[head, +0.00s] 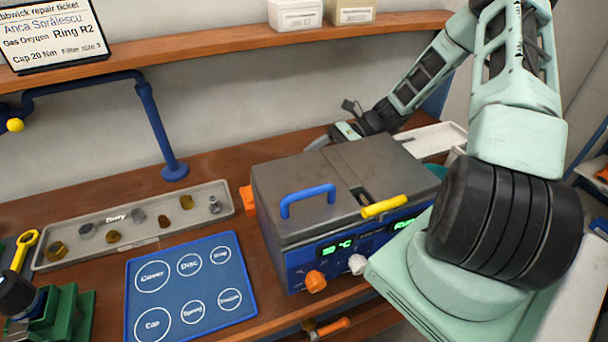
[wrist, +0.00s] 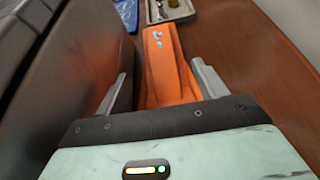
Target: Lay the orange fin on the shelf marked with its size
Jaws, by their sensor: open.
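The orange fin (wrist: 170,70) lies on the wooden bench along the side of a dark box in the wrist view. It bears small pale-blue marks that I cannot read. My gripper (wrist: 160,72) is open, with one finger on each side of the fin's near part; I cannot tell whether they touch it. In the head view my gripper (head: 322,142) is behind the grey-lidded box, partly hidden. An orange piece (head: 248,198), seemingly the fin's end, shows at that box's left side. No shelf size mark is readable in either view.
The grey-lidded box (head: 335,180) with a blue handle stands mid-bench. A parts tray (head: 215,188) and a blue labelled mat (head: 190,285) lie to its left. A wooden shelf (head: 200,42) with a ticket and two small boxes runs above. A white tray (head: 435,138) is behind the box.

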